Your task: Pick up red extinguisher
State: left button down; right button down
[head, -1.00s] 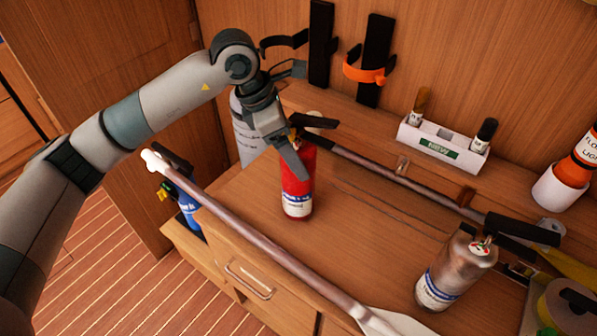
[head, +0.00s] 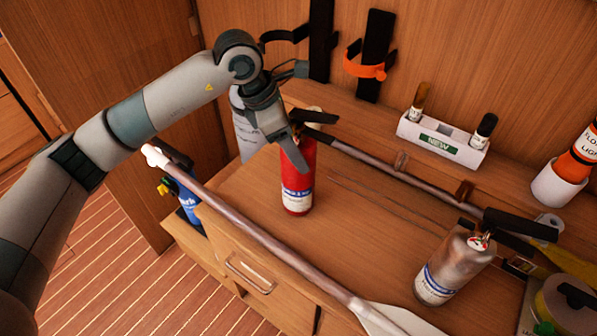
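The red extinguisher (head: 298,185) stands upright on the wooden counter (head: 370,235), with a white and blue label low on its body and a black handle on top. My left gripper (head: 295,152) is at its upper part. One grey finger crosses in front of the red body just below the handle. The other finger is hidden, so I cannot tell whether the gripper is closed on it or whether it touches. My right gripper is out of view.
A silver extinguisher (head: 455,266) stands at the right. A paddle shaft (head: 250,232) crosses the counter's front edge; another pole (head: 390,178) lies behind. A white extinguisher (head: 245,125) and a blue one (head: 188,203) are at the left. A white holder (head: 440,146) is at the back.

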aim_at(296, 132)
pick_arm(q)
jog(key=shift+w+r, duration=0.15)
jog(key=shift+r, duration=0.2)
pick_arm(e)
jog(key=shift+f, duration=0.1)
